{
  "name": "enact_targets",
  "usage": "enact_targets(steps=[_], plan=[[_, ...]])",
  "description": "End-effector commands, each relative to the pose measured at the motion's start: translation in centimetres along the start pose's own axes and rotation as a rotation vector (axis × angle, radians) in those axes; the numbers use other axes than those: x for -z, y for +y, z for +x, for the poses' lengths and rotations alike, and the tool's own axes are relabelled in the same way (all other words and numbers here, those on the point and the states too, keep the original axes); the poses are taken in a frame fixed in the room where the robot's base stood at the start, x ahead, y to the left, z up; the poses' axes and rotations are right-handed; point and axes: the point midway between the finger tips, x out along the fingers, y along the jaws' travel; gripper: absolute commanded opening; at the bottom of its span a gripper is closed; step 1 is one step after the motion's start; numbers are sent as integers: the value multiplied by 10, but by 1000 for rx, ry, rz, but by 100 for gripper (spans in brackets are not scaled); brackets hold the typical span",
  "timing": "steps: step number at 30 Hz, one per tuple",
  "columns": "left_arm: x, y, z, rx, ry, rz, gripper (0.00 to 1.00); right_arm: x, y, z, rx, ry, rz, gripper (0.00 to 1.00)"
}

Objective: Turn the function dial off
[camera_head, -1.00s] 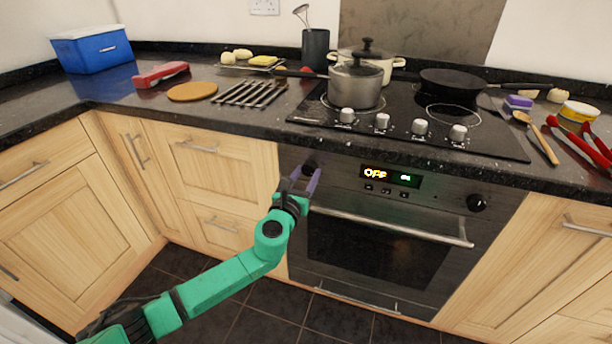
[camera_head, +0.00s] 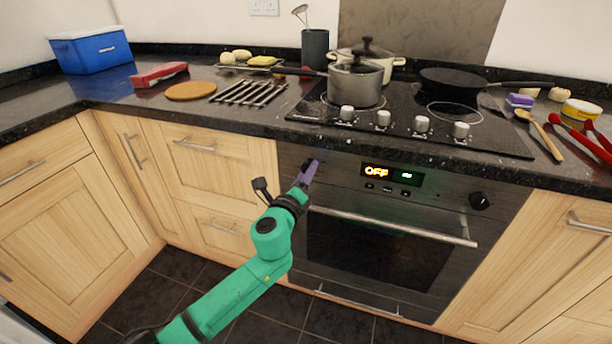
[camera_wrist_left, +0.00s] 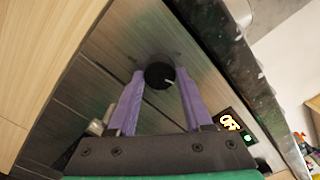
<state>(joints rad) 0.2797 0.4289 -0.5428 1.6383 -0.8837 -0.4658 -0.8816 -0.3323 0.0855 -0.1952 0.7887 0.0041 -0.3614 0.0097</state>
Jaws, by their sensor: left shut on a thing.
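The oven's left dial (camera_wrist_left: 159,75) is a round black knob with a short white mark, seen in the left wrist view between my two purple fingertips. My left gripper (camera_wrist_left: 161,72) is shut on this dial. In the head view my left gripper (camera_head: 313,165) reaches the upper left of the oven front and hides most of the dial. The oven display (camera_head: 390,174) reads "OFF" in orange, with a small green sign beside it. A second black dial (camera_head: 479,201) sits at the right of the panel. My right gripper is not in view.
The oven handle (camera_head: 390,226) runs across the door below the panel. The dark worktop edge (camera_head: 400,152) overhangs just above. On the hob stand a pot (camera_head: 355,84) and a frying pan (camera_head: 458,82). The floor in front is clear.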

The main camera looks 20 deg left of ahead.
Motion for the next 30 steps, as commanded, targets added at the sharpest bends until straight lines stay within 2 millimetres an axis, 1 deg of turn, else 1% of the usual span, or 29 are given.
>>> enact_targets(steps=[7, 16, 30], plan=[[0, 0, 0, 1, -1, -234, 0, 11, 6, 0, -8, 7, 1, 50], [0, -1, 0, 1, 0, -519, 0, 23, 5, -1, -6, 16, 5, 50], [-2, -2, 0, 1, -1, -951, 0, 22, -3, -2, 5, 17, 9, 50]])
